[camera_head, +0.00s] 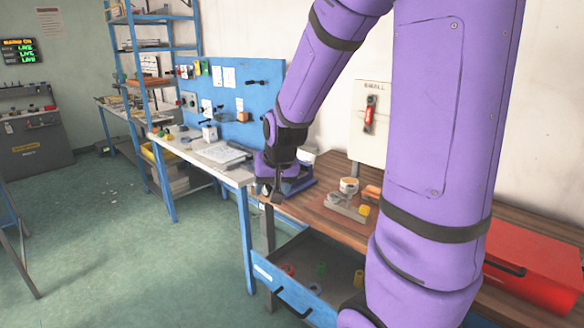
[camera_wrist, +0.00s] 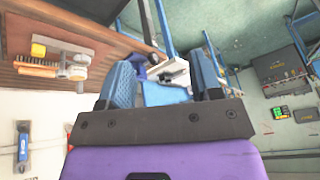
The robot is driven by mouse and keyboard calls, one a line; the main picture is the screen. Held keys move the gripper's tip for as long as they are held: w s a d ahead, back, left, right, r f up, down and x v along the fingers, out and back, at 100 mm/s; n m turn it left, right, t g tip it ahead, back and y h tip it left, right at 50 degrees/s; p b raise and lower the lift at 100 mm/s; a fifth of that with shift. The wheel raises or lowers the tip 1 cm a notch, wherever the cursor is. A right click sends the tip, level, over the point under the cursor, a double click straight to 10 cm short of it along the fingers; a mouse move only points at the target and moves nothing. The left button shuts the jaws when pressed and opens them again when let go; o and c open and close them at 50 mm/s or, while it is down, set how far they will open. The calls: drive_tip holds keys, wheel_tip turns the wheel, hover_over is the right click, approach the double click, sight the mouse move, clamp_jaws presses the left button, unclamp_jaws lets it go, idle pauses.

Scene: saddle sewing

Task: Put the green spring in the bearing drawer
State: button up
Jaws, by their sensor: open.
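No other green spring is clearly visible.
A red ring (camera_head: 287,270) and a yellow piece (camera_head: 359,278) also lie in the drawer. A grey fixture (camera_head: 346,204) with a yellow block (camera_head: 364,211) stands on the wooden bench. A red box (camera_head: 535,275) is at the right. My arm hides part of the bench.

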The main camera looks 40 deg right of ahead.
drive_tip(key=s+a+r+n, duration=0.3)
drive_tip(key=s+a+r, duration=0.2)
drive_tip(key=s+r, duration=0.2)
drive_tip(key=s+a+r+n+y, duration=0.1)
drive_tip(key=s+a+r, duration=0.4)
drive_tip(key=s, duration=0.7)
wheel_tip(320, 180, up, 3)
drive_tip(key=shift+a+f+n+t, duration=0.2)
drive_tip(key=shift+a+n+t, duration=0.15)
drive_tip(key=shift+n, duration=0.55)
